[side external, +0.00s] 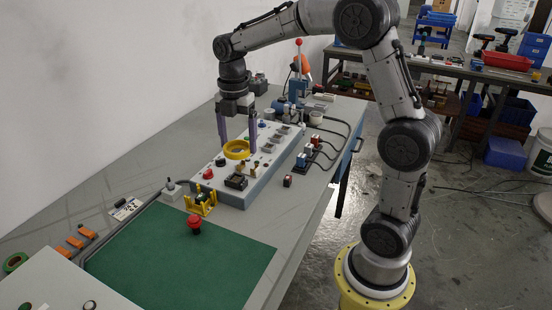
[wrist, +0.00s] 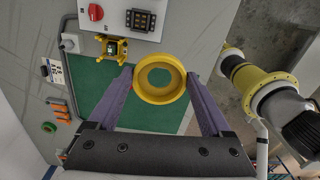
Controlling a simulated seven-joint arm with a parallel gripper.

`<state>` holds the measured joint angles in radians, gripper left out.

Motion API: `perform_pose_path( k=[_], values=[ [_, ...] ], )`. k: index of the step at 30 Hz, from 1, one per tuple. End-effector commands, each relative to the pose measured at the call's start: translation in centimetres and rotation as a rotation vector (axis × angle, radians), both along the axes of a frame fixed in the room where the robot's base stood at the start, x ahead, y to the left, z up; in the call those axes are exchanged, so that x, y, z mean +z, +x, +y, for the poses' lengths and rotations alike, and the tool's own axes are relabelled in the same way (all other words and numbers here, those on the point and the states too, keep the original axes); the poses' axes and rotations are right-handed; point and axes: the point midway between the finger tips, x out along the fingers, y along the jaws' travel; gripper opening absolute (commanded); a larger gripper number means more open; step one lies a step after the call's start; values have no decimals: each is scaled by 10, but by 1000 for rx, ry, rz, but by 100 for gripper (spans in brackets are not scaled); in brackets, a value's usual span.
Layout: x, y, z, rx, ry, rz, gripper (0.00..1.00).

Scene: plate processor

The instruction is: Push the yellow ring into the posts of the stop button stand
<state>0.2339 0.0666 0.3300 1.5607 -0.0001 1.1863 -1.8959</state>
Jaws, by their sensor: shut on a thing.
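The yellow ring (side external: 237,149) is held between the two purple fingers of my gripper (side external: 237,143), above the grey-white control panel. In the wrist view the ring (wrist: 159,79) sits between the fingertips of my gripper (wrist: 160,80), with the green mat visible through its hole. The yellow stop button stand (side external: 200,202) with upright posts stands at the near end of the panel, by the mat's edge. In the wrist view the stand (wrist: 112,48) is to the left of the ring, apart from it. A red mushroom button (side external: 194,223) sits on the mat in front of the stand.
The control panel (side external: 262,170) carries a red knob (side external: 208,174), a dark connector block (side external: 236,181) and several switches. The green mat (side external: 190,262) is mostly clear. A small grey box with a cable (side external: 171,187) stands left of the stand. Orange pieces (side external: 75,242) lie at the left.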

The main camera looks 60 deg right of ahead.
Motion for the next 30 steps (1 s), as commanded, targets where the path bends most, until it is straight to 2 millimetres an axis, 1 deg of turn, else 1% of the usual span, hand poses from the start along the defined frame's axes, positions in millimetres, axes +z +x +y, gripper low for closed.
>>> perform_pose_path(
  k=[1,4,6,9,12,16,23,30],
  values=[
    [-3,20,1,5,1,2,31],
    [-11,55,3,15,1,2,31],
    [-19,76,6,24,1,3,31],
    [-35,102,13,42,1,3,31],
    [-55,119,20,62,1,3,31],
    [-74,123,26,76,0,1,31],
    [-88,123,31,85,0,-1,31],
    [-107,122,31,85,0,0,31]
  ],
)
